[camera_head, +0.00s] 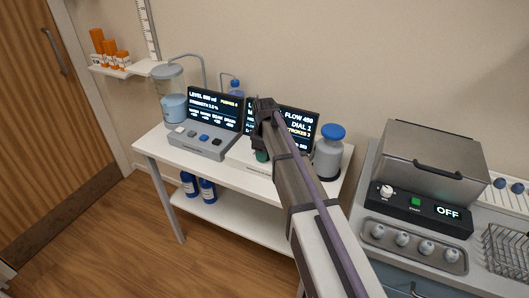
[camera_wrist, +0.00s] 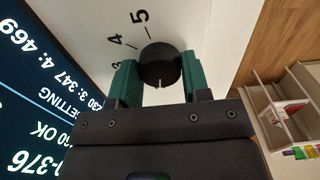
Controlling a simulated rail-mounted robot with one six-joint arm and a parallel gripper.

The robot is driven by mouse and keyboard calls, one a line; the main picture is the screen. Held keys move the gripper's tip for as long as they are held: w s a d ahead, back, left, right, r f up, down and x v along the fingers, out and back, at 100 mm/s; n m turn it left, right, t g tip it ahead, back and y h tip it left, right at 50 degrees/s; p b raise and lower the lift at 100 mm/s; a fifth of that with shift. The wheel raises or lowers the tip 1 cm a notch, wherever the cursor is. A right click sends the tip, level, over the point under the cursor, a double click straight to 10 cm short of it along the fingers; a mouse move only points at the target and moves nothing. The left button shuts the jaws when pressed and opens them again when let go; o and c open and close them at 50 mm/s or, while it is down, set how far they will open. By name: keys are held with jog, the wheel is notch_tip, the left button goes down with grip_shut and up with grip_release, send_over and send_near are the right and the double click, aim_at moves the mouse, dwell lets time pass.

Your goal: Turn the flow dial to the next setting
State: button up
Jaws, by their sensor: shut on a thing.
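The flow dial (camera_wrist: 160,62) is a round black knob on a white panel, with the printed numbers 3, 4 and 5 visible around it in the wrist view. A short white mark shows on the knob's edge on the gripper's side. My gripper (camera_wrist: 158,84) has green finger pads on both sides of the knob and is shut on it. In the head view my gripper (camera_head: 262,155) reaches down onto the white unit, and the arm hides the dial. The dark display (camera_head: 290,122) behind it reads "FLOW 450" and "DIAL 1", partly covered by my arm.
Left of the dial unit stand a grey console (camera_head: 200,139) with buttons and a clear tank (camera_head: 172,95) of blue liquid. A grey bottle with a blue cap (camera_head: 329,155) stands close on the right. A metal box (camera_head: 435,160) stands on the right counter.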

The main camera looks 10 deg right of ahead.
jog(key=o, duration=0.9)
notch_tip(320, 180, up, 11)
jog(key=p, duration=1.1)
jog(key=shift+f, duration=0.1)
